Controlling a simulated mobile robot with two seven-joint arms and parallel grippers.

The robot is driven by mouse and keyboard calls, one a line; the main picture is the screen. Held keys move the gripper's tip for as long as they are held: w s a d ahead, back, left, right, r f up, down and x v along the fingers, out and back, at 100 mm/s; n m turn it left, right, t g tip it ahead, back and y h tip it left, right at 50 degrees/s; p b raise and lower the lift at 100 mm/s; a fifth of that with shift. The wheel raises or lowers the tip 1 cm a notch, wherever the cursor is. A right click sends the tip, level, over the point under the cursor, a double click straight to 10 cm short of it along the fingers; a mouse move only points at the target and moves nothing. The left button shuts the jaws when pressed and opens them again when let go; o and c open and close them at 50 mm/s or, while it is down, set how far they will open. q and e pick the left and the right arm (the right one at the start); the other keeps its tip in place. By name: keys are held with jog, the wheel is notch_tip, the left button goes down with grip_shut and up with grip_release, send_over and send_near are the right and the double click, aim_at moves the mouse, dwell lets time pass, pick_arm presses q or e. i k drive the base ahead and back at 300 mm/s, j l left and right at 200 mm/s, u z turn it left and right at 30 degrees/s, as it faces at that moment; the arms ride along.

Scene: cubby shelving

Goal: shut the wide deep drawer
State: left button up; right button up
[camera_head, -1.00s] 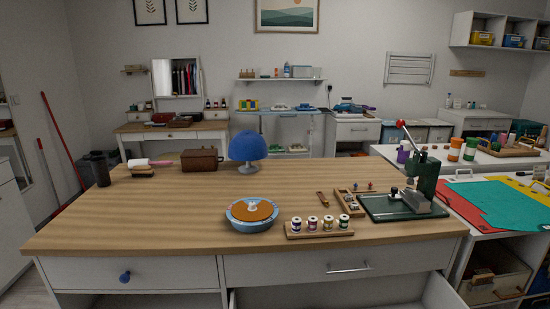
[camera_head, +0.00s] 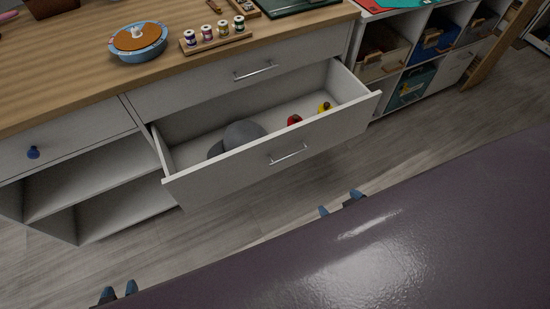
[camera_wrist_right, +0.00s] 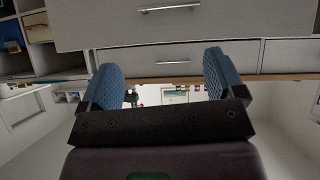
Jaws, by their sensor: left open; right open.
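The wide deep drawer (camera_head: 230,176) stands pulled open below a shut wide drawer (camera_head: 215,90). Its white front has a silver bar handle (camera_head: 288,154). Inside lie a grey rounded thing (camera_head: 243,132), a small red thing (camera_head: 294,120) and a small yellow thing (camera_head: 324,107). My right gripper (camera_head: 341,203) is open and empty, in front of and below the drawer front in the picture. My left gripper (camera_head: 118,293) is open and empty at the lower left, apart from the cabinet. In the right wrist view the open blue fingers (camera_wrist_right: 160,78) face drawer fronts with bar handles, seen upside down.
A narrow drawer with a blue knob (camera_head: 33,152) sits above open shelves at left. Cubbies with bins (camera_head: 412,84) stand at right. Floor shows before the drawer.

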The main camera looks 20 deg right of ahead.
aim_at(183, 139)
jog(key=i+l+z, duration=0.1)
jog(key=l, duration=0.15)
jog(key=i+l+z, duration=0.1)
jog(key=z, duration=0.35)
jog(key=i+l+z, duration=0.1)
jog(key=z, duration=0.3)
jog(key=l, duration=0.1)
